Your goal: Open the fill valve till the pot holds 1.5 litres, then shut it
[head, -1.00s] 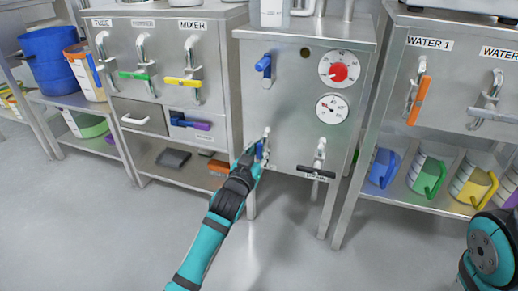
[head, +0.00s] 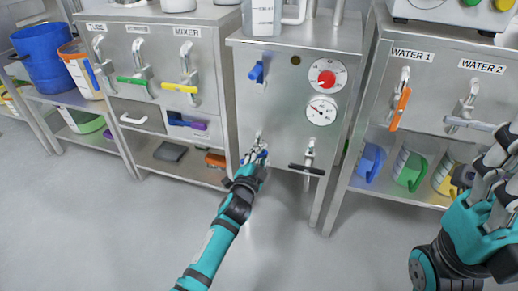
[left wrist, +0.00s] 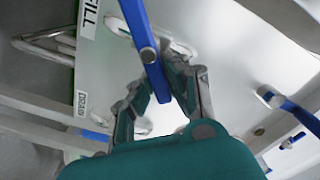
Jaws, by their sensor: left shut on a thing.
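The blue lever of a valve (head: 263,154) is low on the front of the middle steel cabinet (head: 275,110). My left gripper (head: 257,163) is shut on this lever; in the left wrist view the blue lever (left wrist: 137,22) runs between its fingers (left wrist: 160,82). A FILL label (left wrist: 90,17) and a DRAIN label (left wrist: 80,104) also show there. A white gauge (head: 320,111) sits below a red knob (head: 326,78) on the cabinet; its reading is too small to tell. No pot level can be made out. My right gripper (head: 497,158) is raised at the right edge, its fingers unclear.
A black-handled valve (head: 307,169) is right of my left gripper, and another blue lever (head: 257,73) is above. An orange lever (head: 400,108) hangs under WATER 1. Several coloured-handled jugs stand on the shelf below. The floor in front is clear.

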